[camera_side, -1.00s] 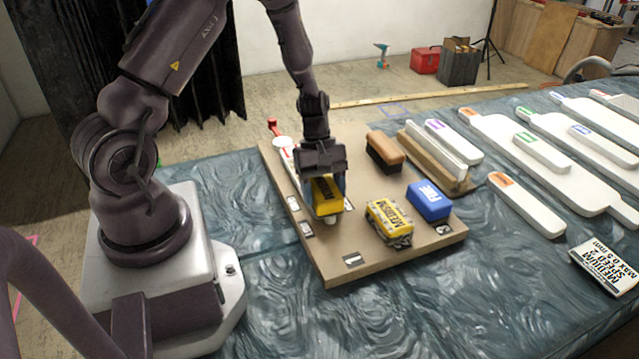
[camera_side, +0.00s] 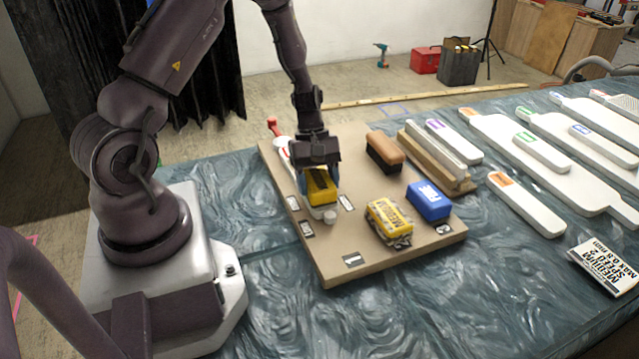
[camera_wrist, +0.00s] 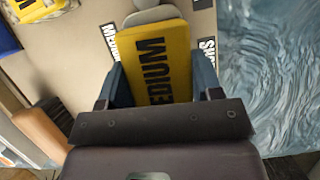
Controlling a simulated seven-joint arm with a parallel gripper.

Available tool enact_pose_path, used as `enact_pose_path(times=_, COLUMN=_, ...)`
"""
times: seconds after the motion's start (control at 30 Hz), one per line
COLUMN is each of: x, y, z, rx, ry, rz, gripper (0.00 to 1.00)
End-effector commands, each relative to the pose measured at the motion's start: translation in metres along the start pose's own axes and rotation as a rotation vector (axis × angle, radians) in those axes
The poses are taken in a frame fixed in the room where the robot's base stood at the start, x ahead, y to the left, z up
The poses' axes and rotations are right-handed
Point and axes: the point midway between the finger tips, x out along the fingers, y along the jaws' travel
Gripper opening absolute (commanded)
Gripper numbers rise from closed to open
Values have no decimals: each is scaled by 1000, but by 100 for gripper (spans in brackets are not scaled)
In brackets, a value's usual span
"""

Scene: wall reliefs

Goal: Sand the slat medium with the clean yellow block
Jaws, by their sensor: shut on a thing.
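My gripper (camera_side: 318,178) is shut on a clean yellow block (camera_side: 321,186), just above the board near its left side. In the wrist view the block (camera_wrist: 156,65) shows the word MEDIUM between my two fingers. A pale piece shows just under or beyond the block. A second yellow block (camera_side: 388,222), mottled with grey on its side, sits on the board to the right. Several white slats with coloured end labels lie on the blue table at the right. I cannot read which label marks the medium slat.
The tan board (camera_side: 345,272) also bears a blue block (camera_side: 429,201) and a brown-topped brush (camera_side: 384,152). A wooden holder (camera_side: 437,166) with a pale slat stands right of it. The front table is clear.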

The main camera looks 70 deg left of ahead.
Motion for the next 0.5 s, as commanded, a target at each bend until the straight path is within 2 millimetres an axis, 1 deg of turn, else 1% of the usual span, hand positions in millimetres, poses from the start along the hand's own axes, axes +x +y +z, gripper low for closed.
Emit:
enact_pose_path(times=0.03, x=2, y=0, z=6, rx=1, ry=-2, rz=-2, gripper=40)
enact_pose_path(times=0.17, x=5, y=1, z=19, rx=1, ry=-3, rz=-3, gripper=40)
enact_pose_path(times=0.23, x=12, y=1, z=23, rx=1, ry=-4, rz=-4, gripper=40)
enact_pose_path(times=0.27, x=9, y=2, z=27, rx=3, ry=-3, rz=-2, gripper=40)
enact_pose_path(times=0.33, x=15, y=2, z=32, rx=2, ry=-6, rz=-5, gripper=40)
enact_pose_path(times=0.37, x=12, y=3, z=36, rx=3, ry=-4, rz=-2, gripper=40)
enact_pose_path(times=0.43, x=19, y=3, z=40, rx=0, ry=-5, rz=-4, gripper=40)
enact_pose_path(times=0.47, x=16, y=3, z=44, rx=2, ry=-3, rz=-2, gripper=40)
enact_pose_path(times=0.5, x=19, y=3, z=47, rx=1, ry=-5, rz=-5, gripper=40)
